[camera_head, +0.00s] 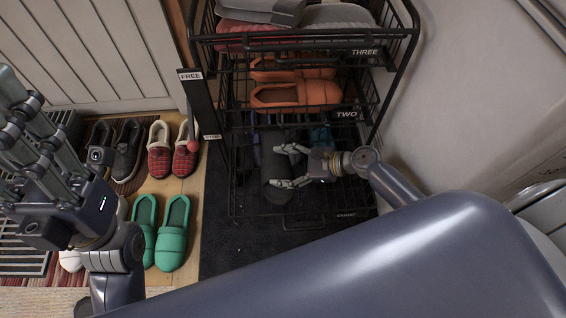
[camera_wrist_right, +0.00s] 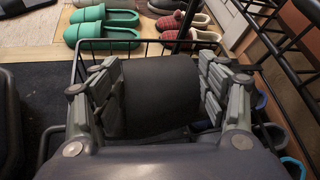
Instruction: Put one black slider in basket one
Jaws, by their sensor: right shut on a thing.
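My right gripper (camera_head: 279,167) is shut on a black slider (camera_head: 277,160), over the lowest basket of the black wire rack. In the right wrist view the dark slider (camera_wrist_right: 162,95) fills the space between the finger pads. Basket one (camera_head: 345,214) is this lowest wire basket; its label is too small to read clearly. I cannot tell whether the slider touches the basket floor. My left gripper (camera_head: 22,108) is at the far left, open and empty, above the floor mat and shoes.
Basket two (camera_head: 346,114) above holds orange shoes (camera_head: 296,93); basket three (camera_head: 364,52) on top holds grey and red footwear. Green shoes (camera_head: 172,233), red plaid slippers (camera_head: 160,150) and dark shoes (camera_head: 127,152) stand on the floor at left. A wall is close on the right.

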